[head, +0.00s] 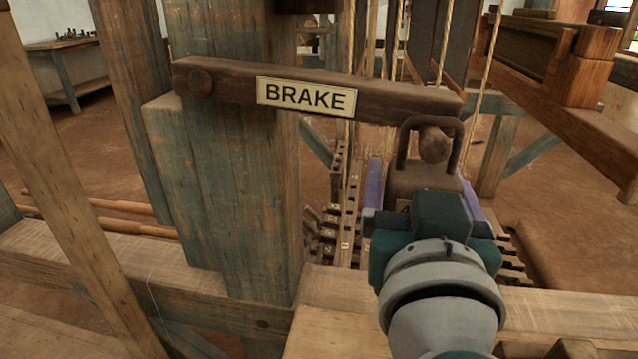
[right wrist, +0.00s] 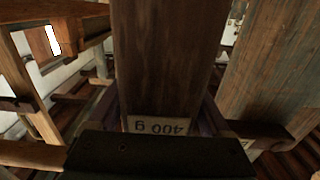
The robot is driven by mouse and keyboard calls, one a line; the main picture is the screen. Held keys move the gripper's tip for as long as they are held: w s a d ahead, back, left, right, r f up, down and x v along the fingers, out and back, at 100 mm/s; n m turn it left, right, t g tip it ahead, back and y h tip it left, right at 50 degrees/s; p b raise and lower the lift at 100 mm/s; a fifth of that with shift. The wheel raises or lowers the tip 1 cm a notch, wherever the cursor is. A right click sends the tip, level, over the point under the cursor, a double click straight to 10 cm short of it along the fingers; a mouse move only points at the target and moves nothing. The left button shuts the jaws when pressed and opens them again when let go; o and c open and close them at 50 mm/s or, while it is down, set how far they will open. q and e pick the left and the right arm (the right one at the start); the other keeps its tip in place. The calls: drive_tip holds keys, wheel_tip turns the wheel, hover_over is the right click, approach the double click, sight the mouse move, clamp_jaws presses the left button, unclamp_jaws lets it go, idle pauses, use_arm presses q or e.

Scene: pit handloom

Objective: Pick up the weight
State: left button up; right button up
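The weight (head: 420,178) is a brown block with a dark metal loop on top, at the free end of the wooden brake lever (head: 400,96). A round knob shows inside the loop; I cannot tell exactly how the loop bears on the lever. In the right wrist view the weight (right wrist: 163,60) fills the middle, with a pale "400 g" label. My right gripper (head: 423,184) is open around the weight, one purple finger on each side, with narrow gaps visible. Its palm hides the weight's lower part. My left gripper is out of view.
A thick greenish post (head: 225,190) carries the lever and its BRAKE label (head: 306,95). Cords hang behind the weight, above toothed dark wooden bars (head: 345,215). A wooden beam (head: 550,318) crosses below my right arm. A wooden frame piece (head: 590,70) stands at upper right.

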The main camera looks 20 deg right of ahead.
clamp_jaws()
idle(0.4)
